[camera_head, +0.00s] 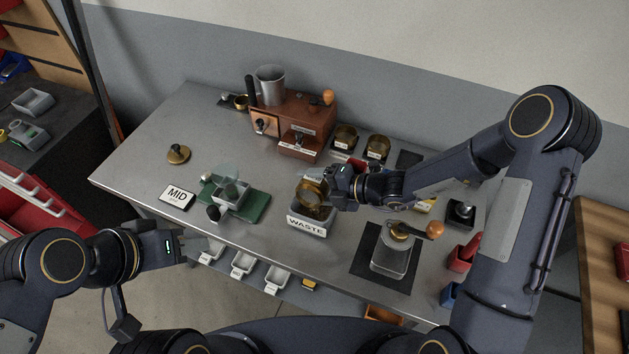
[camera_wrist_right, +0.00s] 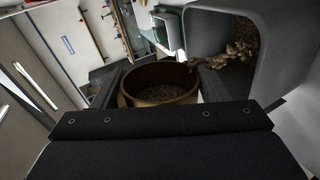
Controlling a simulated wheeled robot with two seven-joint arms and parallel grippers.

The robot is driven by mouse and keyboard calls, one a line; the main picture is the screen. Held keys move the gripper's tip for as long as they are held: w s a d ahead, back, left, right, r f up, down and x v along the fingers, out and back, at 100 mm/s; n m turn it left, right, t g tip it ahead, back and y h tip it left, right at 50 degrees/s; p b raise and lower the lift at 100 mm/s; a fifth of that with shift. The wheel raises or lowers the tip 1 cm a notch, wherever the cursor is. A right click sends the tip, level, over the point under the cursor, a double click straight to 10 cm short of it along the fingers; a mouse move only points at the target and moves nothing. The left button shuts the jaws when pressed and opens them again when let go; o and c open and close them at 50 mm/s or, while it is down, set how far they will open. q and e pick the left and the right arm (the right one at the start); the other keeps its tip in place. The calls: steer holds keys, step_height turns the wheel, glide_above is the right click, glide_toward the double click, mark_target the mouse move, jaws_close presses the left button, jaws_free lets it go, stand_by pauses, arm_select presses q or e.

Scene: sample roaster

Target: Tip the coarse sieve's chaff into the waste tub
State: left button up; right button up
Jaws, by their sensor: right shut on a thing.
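The brass coarse sieve (camera_head: 311,193) is tilted over the grey waste tub (camera_head: 310,234), which carries a WASTE label. My right gripper (camera_head: 330,186) is shut on the sieve. In the right wrist view the round sieve (camera_wrist_right: 161,94) sits between the two fingers, with a brownish layer at its bottom; I cannot tell whether that is chaff or mesh. Light brown chaff (camera_wrist_right: 241,44) shows inside the tub beside it. My left gripper (camera_head: 197,245) is near the table's front edge, apart from these things; its jaw gap is unclear.
A brown roaster (camera_head: 306,118) stands behind. A scale with a brass vessel (camera_head: 391,256) stands on a dark mat to the right. The table's left part is mostly clear.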

steer(key=shift+w+d+f+m+g+y+p, duration=0.15)
steer(key=shift+w+m+g+y+p, duration=0.25)
steer(key=shift+m, duration=0.3)
steer(key=shift+w+d+r+m+g+y+p, duration=0.1)
steer(key=shift+w+m+g+y, duration=0.1)
steer(key=shift+m+g, duration=0.4)
stand_by(0.7)
steer(key=shift+s+r, duration=0.1)
steer(key=shift+r, duration=1.35)
